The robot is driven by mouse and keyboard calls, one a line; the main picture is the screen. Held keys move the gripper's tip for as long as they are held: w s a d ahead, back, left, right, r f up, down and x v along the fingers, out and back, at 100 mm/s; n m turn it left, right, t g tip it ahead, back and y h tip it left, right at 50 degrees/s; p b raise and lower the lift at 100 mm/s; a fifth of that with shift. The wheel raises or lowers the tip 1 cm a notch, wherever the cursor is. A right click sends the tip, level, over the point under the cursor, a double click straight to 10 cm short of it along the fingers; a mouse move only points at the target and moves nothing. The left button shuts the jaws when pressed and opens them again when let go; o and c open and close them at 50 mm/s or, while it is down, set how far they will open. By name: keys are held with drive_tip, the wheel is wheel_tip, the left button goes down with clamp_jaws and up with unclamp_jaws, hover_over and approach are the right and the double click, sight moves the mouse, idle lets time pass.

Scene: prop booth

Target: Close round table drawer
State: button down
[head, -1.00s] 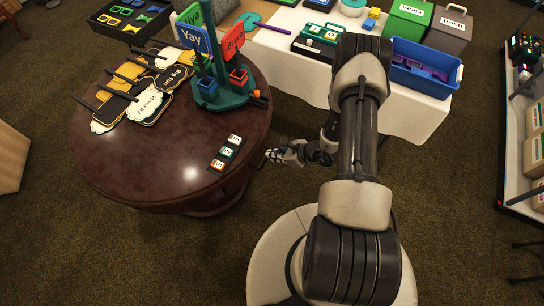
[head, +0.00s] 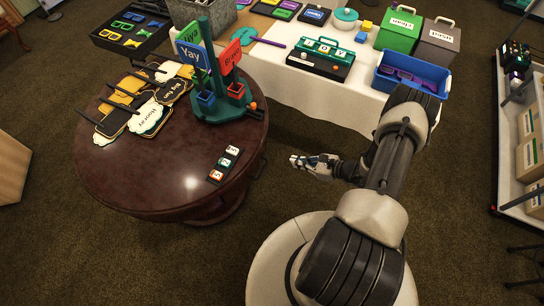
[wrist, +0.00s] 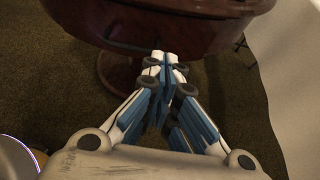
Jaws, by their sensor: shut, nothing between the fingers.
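The round table (head: 140,180) has a dark reddish, glossy top and stands at the left in the head view. I cannot tell whether the drawer sticks out. My gripper (head: 294,160) is shut and empty, right of the table and apart from its rim in the head view. In the wrist view its fingertips (wrist: 164,58) point toward the drawer front.
The table carries a teal sign stand (head: 222,104), several paper signs (head: 150,118) and number tiles (head: 223,164). A white-draped table (head: 330,112) with a blue bin (head: 385,83) stands behind. Carpet (head: 285,195) between the round table and my base is clear.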

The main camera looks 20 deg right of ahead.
drive_tip(key=f+t+y, duration=0.1)
drive_tip(key=b, duration=0.2)
approach(264, 158)
drive_tip(key=w+a, duration=0.3)
drive_tip(key=w, duration=0.1)
drive_tip(key=shift+w+a+r, duration=0.1)
drive_tip(key=shift+w+a, duration=0.15)
drive_tip(key=shift+a, duration=0.15)
drive_tip(key=shift+w+a, duration=0.4)
drive_tip(key=shift+w, duration=0.1)
drive_tip(key=shift+w+a+b, duration=0.7)
drive_tip(key=shift+w+b, duration=0.1)
drive_tip(key=shift+w, duration=0.1)
drive_tip(key=shift+w+r, duration=0.1)
drive_tip(key=shift+r, duration=0.15)
drive_tip(key=shift+d, duration=0.1)
